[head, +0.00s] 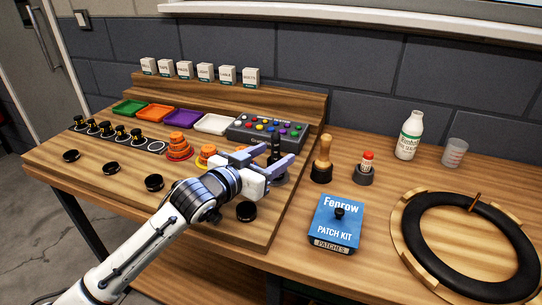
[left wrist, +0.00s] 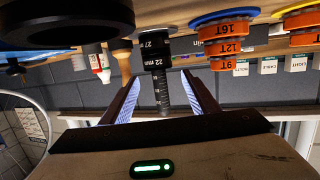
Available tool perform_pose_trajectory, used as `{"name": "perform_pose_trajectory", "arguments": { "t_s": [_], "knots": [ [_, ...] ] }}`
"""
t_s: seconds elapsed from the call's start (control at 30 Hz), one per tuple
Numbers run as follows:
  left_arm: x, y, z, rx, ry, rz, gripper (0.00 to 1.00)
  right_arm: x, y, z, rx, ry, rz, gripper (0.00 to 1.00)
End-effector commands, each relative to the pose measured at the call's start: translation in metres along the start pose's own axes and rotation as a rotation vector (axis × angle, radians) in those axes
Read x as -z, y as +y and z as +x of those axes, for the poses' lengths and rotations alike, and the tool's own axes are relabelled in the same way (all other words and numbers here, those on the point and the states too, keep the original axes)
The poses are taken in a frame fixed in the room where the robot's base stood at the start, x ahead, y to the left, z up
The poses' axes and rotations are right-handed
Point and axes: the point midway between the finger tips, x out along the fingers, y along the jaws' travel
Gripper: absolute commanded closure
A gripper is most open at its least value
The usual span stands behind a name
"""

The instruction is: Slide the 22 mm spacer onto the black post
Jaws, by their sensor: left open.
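The black post (head: 275,143) stands on the wooden bench, partly hidden by my left gripper (head: 268,163). In the left wrist view, which is upside down, the ribbed black post (left wrist: 162,95) shows between the fingers. The black 22 mm spacer (left wrist: 158,63) is around the post, next to another black spacer marked 27 (left wrist: 153,42) nearer the bench. My left gripper (left wrist: 162,78) is open, its fingers on either side of the post with gaps showing. My right gripper is not in view.
Orange sprocket stacks (head: 179,147) stand left of the post. Several black numbered pieces (head: 105,129) sit on a strip of rings at the left. A wooden-handled tool (head: 323,158), a red-capped bottle (head: 366,163) and a blue patch kit (head: 336,224) stand to the right. Black pucks (head: 154,183) lie in front.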

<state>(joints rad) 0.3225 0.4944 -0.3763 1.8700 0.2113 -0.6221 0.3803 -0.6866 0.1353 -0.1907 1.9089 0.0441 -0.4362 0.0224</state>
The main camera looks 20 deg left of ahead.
Motion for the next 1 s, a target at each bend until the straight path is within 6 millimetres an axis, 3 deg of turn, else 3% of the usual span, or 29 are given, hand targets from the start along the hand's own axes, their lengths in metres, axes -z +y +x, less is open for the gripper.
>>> {"name": "perform_pose_trajectory", "arguments": {
  "t_s": [0.27, 0.7, 1.0],
  "knots": [
    [-0.001, 0.0, -0.013, 0.0, -0.002, 0.001, 0.45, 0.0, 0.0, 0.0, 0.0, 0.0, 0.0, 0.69],
    [-0.001, 0.0, -0.091, 0.0, -0.001, 0.0, 0.45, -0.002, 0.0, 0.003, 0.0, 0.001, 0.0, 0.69],
    [0.0, 0.0, -0.104, 0.0, 0.0, 0.0, 0.45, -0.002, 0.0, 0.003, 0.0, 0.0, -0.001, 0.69]
  ]
}}
